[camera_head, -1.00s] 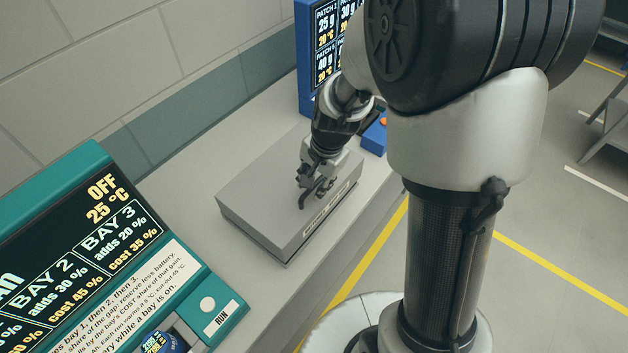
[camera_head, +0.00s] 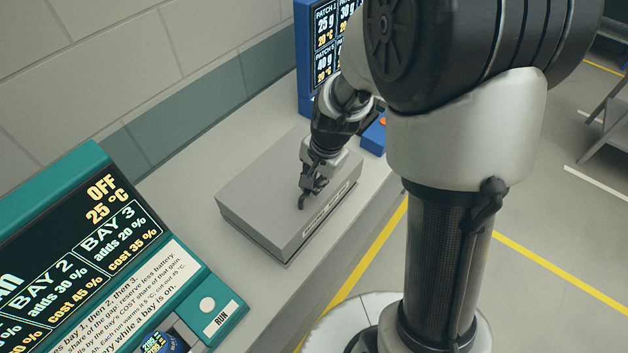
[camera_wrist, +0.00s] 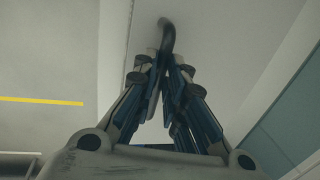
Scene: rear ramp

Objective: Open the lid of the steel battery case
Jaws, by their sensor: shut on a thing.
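The steel battery case (camera_head: 262,190) is a flat grey box with its lid down, on the bench in the middle of the head view. A label runs along its front side. A dark curved handle (camera_head: 302,202) stands on its lid; in the wrist view the handle (camera_wrist: 167,36) rises from the grey surface just beyond the fingertips. My gripper (camera_head: 312,186) is over the lid at the handle. In the wrist view my gripper (camera_wrist: 168,62) has its fingertips closed together around the handle's near end. The fingers hide part of the handle.
A teal panel (camera_head: 205,285) with a bay display and RUN button stands at the lower left. A blue panel (camera_head: 305,60) stands behind my arm, with a blue box (camera_head: 374,138) beside it. The bench (camera_head: 190,192) is bare around the case.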

